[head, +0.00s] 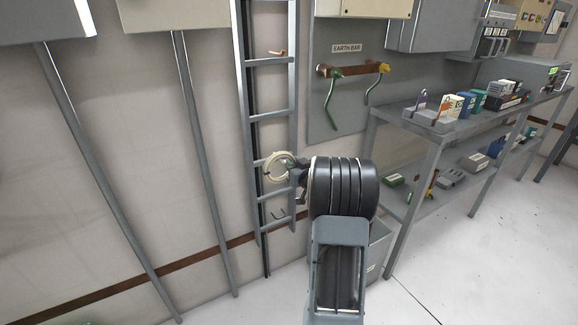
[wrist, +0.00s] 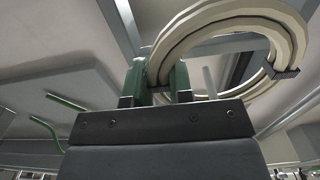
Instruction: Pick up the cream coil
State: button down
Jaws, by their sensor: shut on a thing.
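The cream coil (head: 270,168) is a ring of cream cable in front of the vertical cable ladder in the head view. In the wrist view the coil (wrist: 228,22) fills the upper right, with a dark tie (wrist: 284,72) on its right side. My gripper (head: 289,168) reaches left to the coil's right side. In the wrist view my gripper (wrist: 160,80) has its two green-faced fingers shut on the near left part of the coil. Whether the coil still touches a hook on the ladder cannot be told.
The grey cable ladder (head: 271,116) stands against the wall, with a hook (head: 279,214) low down and an orange-brown piece (head: 278,53) higher up. The earth bar (head: 352,70) with green cables is right of it. A shelf bench (head: 440,135) with small boxes stands at the right.

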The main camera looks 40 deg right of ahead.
notch_tip(320, 180, up, 8)
jog(key=p, duration=0.4)
jog(key=shift+s, duration=0.15)
jog(key=s+a+p, duration=0.1)
jog(key=s+p, duration=0.1)
jog(key=s, duration=0.7)
jog(key=s+a+f+p, duration=0.1)
jog(key=s, duration=0.9)
jog(key=shift+s+a+p, duration=0.25)
jog(key=shift+a+p, duration=0.1)
